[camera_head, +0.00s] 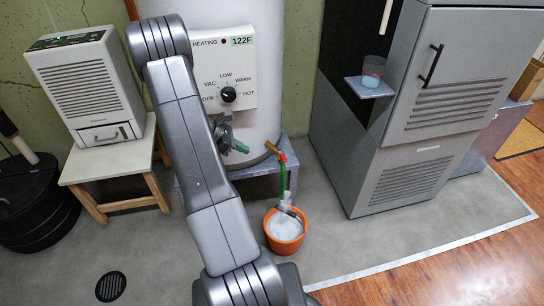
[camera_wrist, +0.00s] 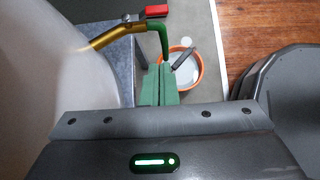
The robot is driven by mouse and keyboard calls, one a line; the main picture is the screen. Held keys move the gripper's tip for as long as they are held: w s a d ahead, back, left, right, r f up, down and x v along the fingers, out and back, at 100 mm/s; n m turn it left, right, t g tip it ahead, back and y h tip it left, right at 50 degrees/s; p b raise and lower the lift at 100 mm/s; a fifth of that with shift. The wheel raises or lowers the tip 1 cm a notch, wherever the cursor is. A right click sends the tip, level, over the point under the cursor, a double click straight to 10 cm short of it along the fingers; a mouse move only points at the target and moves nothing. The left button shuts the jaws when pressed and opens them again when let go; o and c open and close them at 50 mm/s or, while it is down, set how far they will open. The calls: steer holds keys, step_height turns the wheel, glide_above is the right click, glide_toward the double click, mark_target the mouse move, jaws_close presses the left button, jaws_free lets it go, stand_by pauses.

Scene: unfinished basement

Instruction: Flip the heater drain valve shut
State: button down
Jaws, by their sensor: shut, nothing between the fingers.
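The white water heater (camera_head: 258,50) stands at the centre of the head view. Its brass drain pipe (camera_head: 271,147) sticks out low on the right and also shows in the wrist view (camera_wrist: 105,40). The drain valve has a small red lever (camera_head: 283,157), seen at the top of the wrist view (camera_wrist: 155,11). I cannot tell whether it is open or shut. A green hose (camera_head: 284,178) bends down from the outlet. My gripper (camera_head: 243,148), with green fingers (camera_wrist: 160,72), is shut and empty, left of the valve and apart from the lever.
An orange bucket (camera_head: 283,249) with whitish contents and a grey object stands below the hose. A grey cabinet (camera_head: 385,165) with a small shelf and cup (camera_head: 372,72) is at right. A dehumidifier (camera_head: 85,85) sits on a wooden stool (camera_head: 88,170) at left.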

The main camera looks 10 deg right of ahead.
mark_target(282, 155)
steer(key=d+r+b+x, duration=0.2)
steer(key=x, duration=1.1)
steer(key=shift+d+b, duration=0.1)
steer(key=shift+b, duration=0.35)
